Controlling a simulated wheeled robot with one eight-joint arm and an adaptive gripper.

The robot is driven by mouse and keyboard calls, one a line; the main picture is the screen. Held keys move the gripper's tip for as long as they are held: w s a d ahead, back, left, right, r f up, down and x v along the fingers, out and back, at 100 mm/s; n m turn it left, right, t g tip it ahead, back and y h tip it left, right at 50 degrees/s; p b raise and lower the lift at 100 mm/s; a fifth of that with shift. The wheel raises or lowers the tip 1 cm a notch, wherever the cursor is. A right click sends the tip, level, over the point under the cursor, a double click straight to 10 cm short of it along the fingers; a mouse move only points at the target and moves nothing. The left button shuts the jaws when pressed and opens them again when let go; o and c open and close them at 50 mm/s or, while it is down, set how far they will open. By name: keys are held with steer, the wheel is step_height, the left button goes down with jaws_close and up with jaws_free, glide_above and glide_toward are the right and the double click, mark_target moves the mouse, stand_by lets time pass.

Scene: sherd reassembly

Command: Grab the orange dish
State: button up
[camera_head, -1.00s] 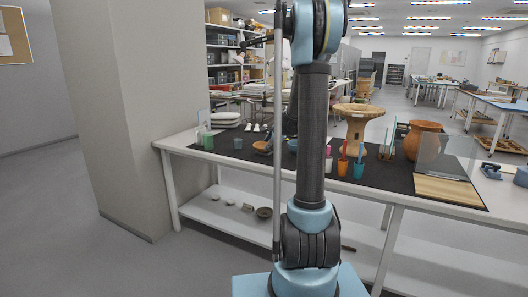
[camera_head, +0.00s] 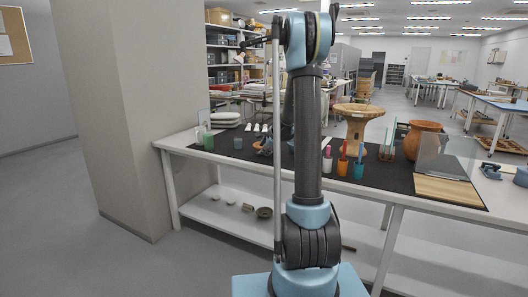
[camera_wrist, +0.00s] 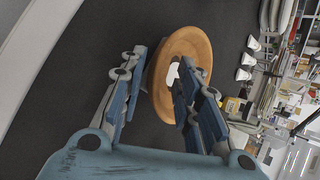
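The orange dish (camera_wrist: 194,44) is round with a raised rim and lies on the dark mat (camera_head: 392,178). A pale patch shows inside it. My gripper (camera_wrist: 161,62) is open in the wrist view. Its left finger is just outside the dish's near rim, and its right finger overlaps the dish's interior in the picture. I cannot tell whether either finger touches the dish. In the head view my gripper (camera_head: 266,142) is small and low over the left part of the table, and the dish is mostly hidden there.
A green cup (camera_head: 208,141) stands to the left on the table. Several small white pieces (camera_wrist: 250,60) lie beyond the dish.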

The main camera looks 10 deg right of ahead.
jaws_close()
steer(key=shift+r, duration=0.15)
